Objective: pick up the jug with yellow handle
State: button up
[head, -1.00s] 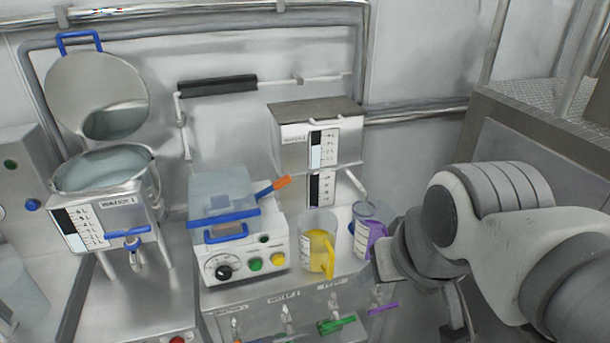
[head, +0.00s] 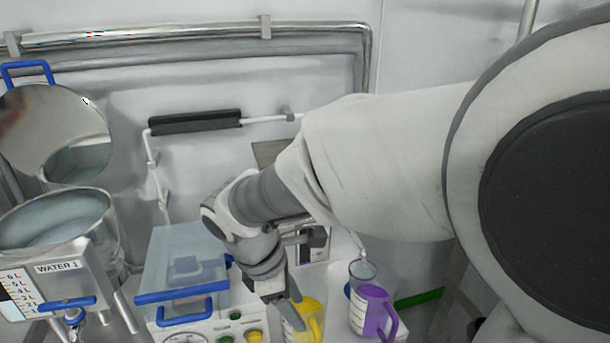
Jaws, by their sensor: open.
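The jug with the yellow handle (head: 314,322) stands on the steel bench at the lower middle of the head view. Its body is partly hidden behind my gripper, and its lower part is near the picture's bottom edge. My gripper (head: 291,318) points down at the jug's left side, with its fingers in front of the jug's body. The fingers are open. I cannot tell whether they touch the jug or how deep they reach.
A jug with a purple handle (head: 372,311) stands just right of the yellow one. A clear-lidded machine (head: 185,262) with blue handles and buttons is close on the left. Further left is a steel water tank (head: 55,275) with its round lid raised. A green bar (head: 419,298) lies at the right.

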aim_at(307, 324)
jog(key=shift+w+d+f+n+h+b, duration=0.1)
jog(key=shift+w+d+f+n+b, duration=0.45)
jog(key=shift+f, duration=2.55)
jog(key=shift+w+d+f+n+h+b, duration=0.2)
jog(key=shift+d+f+b, duration=0.45)
jog(key=shift+f, duration=2.4)
jog(key=shift+w+d+f+n+b, duration=0.4)
jog(key=shift+d+f, duration=0.35)
jog(key=shift+f, duration=2.35)
grip_shut()
jog(key=shift+r, duration=0.1)
